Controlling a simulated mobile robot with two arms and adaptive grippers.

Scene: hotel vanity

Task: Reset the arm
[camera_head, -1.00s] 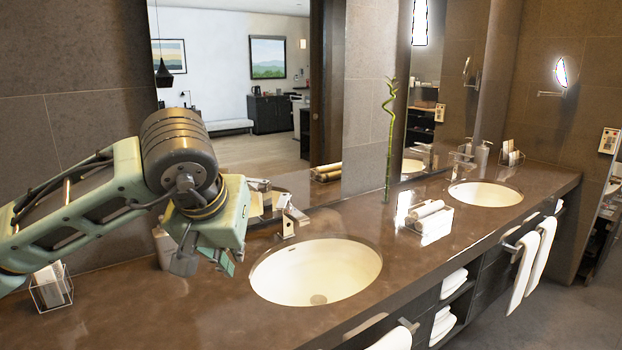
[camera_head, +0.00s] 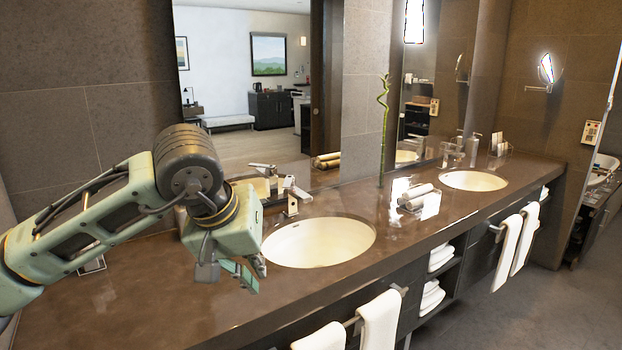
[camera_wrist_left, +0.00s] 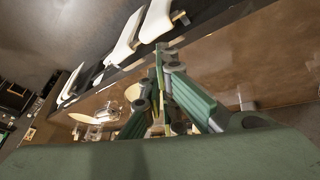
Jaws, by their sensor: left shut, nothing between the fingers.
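My left arm comes in from the left in the head view, bent over the brown vanity counter (camera_head: 150,300). My left gripper (camera_head: 240,276) points downward, left of the near sink (camera_head: 318,243), and appears to be above the counter. In the left wrist view its green fingers (camera_wrist_left: 160,60) come together at the tips, shut with nothing between them. My right gripper is in neither view.
Near faucet (camera_head: 290,196) stands behind the near sink. The far sink (camera_head: 473,181) is at right. White towels (camera_head: 380,320) hang along the counter's front.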

